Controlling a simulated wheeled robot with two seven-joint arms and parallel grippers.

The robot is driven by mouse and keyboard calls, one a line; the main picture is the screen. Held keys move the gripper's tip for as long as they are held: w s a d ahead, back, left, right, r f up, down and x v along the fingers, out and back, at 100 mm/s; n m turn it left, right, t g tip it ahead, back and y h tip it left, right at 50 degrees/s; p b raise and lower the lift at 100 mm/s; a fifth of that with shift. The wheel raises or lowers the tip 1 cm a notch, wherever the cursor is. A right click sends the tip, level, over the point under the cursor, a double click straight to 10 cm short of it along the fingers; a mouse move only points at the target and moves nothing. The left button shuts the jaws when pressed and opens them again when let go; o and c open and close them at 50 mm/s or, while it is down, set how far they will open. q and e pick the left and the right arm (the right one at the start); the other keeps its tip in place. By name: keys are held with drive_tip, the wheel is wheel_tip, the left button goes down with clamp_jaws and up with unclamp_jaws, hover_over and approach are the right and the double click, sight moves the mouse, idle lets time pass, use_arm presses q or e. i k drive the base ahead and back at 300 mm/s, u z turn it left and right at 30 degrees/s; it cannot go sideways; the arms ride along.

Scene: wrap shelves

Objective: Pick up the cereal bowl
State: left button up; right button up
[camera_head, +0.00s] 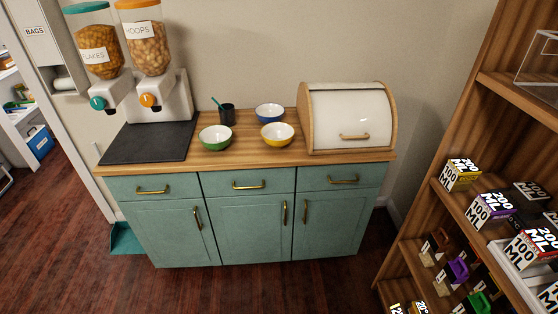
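Three bowls stand upright on the wooden top of the teal cabinet: a green bowl (215,138) at the left, a yellow bowl (277,135) to its right, and a blue bowl (269,113) behind the yellow one. Their white insides look empty. I cannot tell which one is the cereal bowl. Neither of my grippers is in view.
Two cereal dispensers (173,97) stand on a dark mat (150,142) at the counter's left. A black cup (227,115) is behind the green bowl. A bread box (349,116) fills the right end. Shelves (470,120) with boxes stand at right. The floor in front is clear.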

sight(277, 135)
drive_tip(key=u, duration=1.1)
drive_tip(key=i, duration=1.45)
drive_tip(key=z, duration=0.5)
